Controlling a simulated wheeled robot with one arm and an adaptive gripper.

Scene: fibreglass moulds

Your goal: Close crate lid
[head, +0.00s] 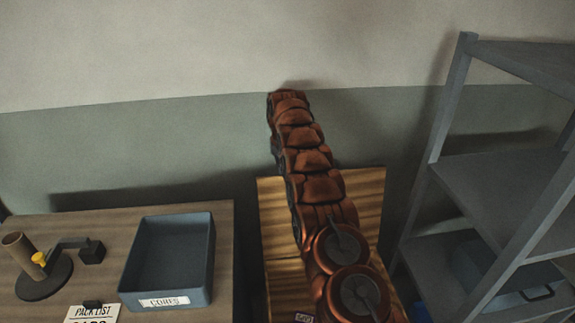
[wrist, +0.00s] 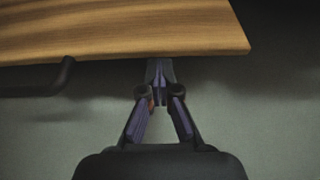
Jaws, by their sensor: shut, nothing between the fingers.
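The wooden crate (head: 274,225) stands in the middle of the head view, with a striped wood panel at its back that looks like the raised lid (head: 358,190). My arm covers much of both, so the lid's exact angle is hard to tell. The gripper is hidden in the head view.
A table (head: 215,290) on the left bears a blue-grey tray (head: 208,265) labelled CORES, a stand with a cardboard tube (head: 16,246) and a pack list card (head: 92,314). A grey shelf rack (head: 480,190) stands close on the right. A wall is behind.

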